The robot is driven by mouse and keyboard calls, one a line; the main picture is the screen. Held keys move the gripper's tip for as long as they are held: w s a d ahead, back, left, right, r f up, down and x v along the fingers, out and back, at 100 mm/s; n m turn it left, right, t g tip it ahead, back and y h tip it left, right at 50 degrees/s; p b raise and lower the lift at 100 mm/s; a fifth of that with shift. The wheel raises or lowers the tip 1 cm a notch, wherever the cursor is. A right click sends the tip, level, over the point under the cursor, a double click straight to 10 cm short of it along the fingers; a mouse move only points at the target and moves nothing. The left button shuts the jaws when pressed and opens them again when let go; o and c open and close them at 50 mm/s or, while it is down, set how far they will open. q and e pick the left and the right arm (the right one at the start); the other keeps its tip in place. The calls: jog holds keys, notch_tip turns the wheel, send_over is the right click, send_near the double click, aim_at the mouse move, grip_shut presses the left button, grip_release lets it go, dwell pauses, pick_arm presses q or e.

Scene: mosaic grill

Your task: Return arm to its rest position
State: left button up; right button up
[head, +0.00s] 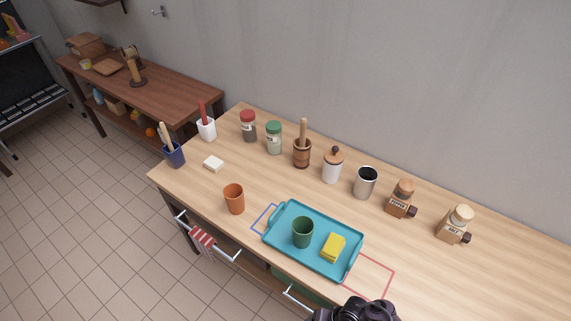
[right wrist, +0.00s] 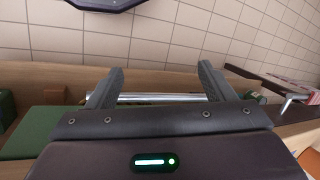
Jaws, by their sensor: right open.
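My right gripper (right wrist: 160,82) is open in the right wrist view, its two dark fingers spread apart. A silver bar handle (right wrist: 158,98) shows between and beyond the fingers; I cannot tell whether they touch it. In the head view a dark part of my arm (head: 356,310) shows at the bottom edge, in front of the table's front side; the fingers are hidden there. My left gripper is not in the head view.
The wooden table (head: 500,285) holds a teal tray (head: 283,254) with a green cup (head: 302,232) and a yellow sponge (head: 333,247). An orange cup (head: 234,198) stands left of it. Jars and grinders line the back. A striped towel (head: 203,240) hangs at the front handle.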

jog(key=s+d+f+n+h, duration=0.1)
jog(key=s+d+f+n, duration=0.1)
jog(key=s+d+f, duration=0.35)
jog(key=s+d+f+n+t+h, duration=0.1)
jog(key=s+d+f+h, duration=0.1)
jog(key=s, duration=0.6)
jog(key=s+d+f+n+h, duration=0.1)
jog(key=s+d+f+n, duration=0.1)
jog(key=s+d+f, duration=0.3)
notch_tip(320, 180, down, 13)
jog(key=s+b, duration=0.1)
jog(key=b, duration=1.3)
jog(key=shift+s+n, duration=0.3)
jog(key=shift+s, duration=0.1)
